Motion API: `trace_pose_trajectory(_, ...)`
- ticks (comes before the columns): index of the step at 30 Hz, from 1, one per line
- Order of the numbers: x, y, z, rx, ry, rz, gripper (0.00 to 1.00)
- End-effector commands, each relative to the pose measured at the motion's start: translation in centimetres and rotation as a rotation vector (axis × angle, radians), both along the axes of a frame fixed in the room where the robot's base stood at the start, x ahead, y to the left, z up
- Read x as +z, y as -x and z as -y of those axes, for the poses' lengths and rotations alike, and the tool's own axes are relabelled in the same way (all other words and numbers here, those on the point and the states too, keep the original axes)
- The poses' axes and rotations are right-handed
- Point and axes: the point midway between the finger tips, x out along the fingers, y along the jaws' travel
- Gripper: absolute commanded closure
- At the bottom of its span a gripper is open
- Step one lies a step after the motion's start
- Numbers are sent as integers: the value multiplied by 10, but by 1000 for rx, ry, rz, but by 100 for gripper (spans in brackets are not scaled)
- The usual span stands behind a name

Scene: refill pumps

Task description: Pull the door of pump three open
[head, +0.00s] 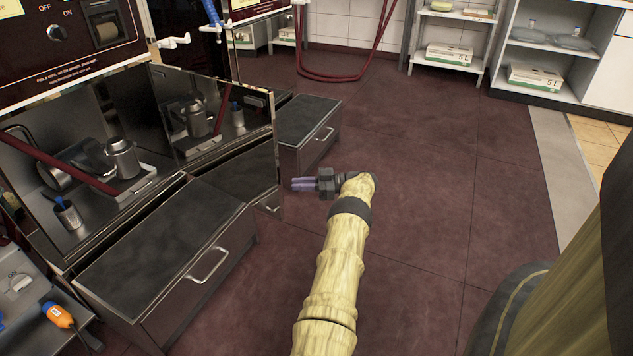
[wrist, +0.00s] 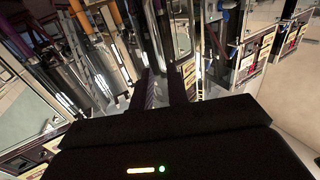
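A dark, glossy pump door (head: 228,118) stands swung out from the near pump in the head view. It mirrors a metal jug and a blue-handled tool. Behind it the pump's compartment (head: 30,190) is open, with a metal jug (head: 122,158) inside. I cannot read a pump number. My gripper (head: 292,184) is just right of the door's free edge, its fingers pointing left. A narrow gap shows between the fingers in the wrist view (wrist: 161,82), and I see nothing held. I cannot tell whether a fingertip touches the door.
A grey drawer unit (head: 165,250) with a handle juts out below the near pump, and another (head: 306,125) stands beyond the door. A red hose (head: 340,78) hangs at the back. Shelves with boxes (head: 449,54) stand at the far wall. The dark tiled floor (head: 430,170) is clear.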

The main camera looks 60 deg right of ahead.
Motion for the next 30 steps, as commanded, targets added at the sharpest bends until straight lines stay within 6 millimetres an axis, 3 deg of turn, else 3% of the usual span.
trace_pose_trajectory(13,-4,37,28,0,3,2,84)
trace_pose_trajectory(27,0,44,33,1,1,1,84)
trace_pose_trajectory(28,0,44,33,1,1,1,86)
trace_pose_trajectory(30,1,44,33,0,1,2,100)
